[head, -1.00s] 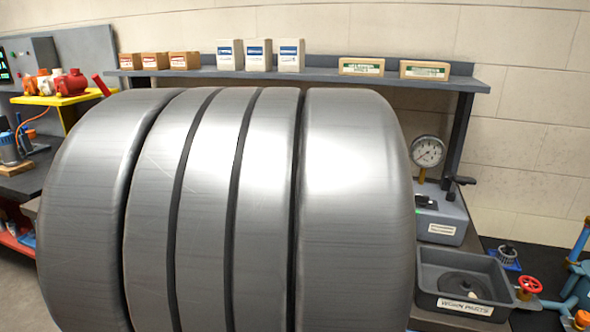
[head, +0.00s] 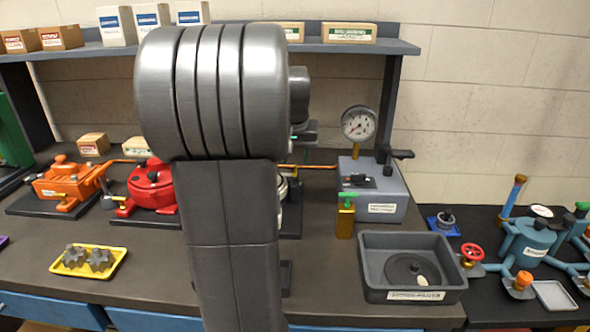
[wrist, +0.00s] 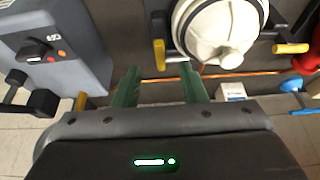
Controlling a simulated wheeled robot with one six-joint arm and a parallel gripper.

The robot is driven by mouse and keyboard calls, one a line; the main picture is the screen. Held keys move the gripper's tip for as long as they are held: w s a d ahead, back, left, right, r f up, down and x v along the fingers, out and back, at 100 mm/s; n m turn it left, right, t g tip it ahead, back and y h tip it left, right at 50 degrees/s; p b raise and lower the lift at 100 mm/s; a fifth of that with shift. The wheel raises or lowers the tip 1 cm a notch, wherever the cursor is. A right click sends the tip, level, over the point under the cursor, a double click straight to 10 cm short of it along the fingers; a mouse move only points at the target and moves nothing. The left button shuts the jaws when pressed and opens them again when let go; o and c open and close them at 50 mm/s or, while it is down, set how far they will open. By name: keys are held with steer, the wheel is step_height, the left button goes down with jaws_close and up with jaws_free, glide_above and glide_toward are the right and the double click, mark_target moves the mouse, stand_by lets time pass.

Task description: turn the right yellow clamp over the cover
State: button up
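The pump's white round cover (wrist: 220,28) shows at the top of the wrist view. In the head view my arm hides most of the pump. One yellow clamp (wrist: 160,55) stands beside the cover on the grey tester's side, the right side in the head view; its bar does not lie over the cover. Another yellow clamp (wrist: 290,48) is on the cover's other side, pointing outward. My gripper (wrist: 160,68) is open, its two green fingers apart. The first clamp appears between the fingertips, a little beyond them; I see no contact.
The grey gauge tester (head: 372,190) stands right of my arm, with a yellow-green post (head: 346,218) before it. A grey parts bin (head: 410,293) is in front. The red pump (head: 150,187) and yellow tray (head: 62,268) are to the left. A copper pipe (wrist: 150,80) crosses below the gripper.

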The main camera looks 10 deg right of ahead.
mark_target(295, 169)
steer(key=x, duration=0.5)
steer(key=shift+w+f, duration=0.15)
steer(key=shift+f, duration=0.2)
jaws_close()
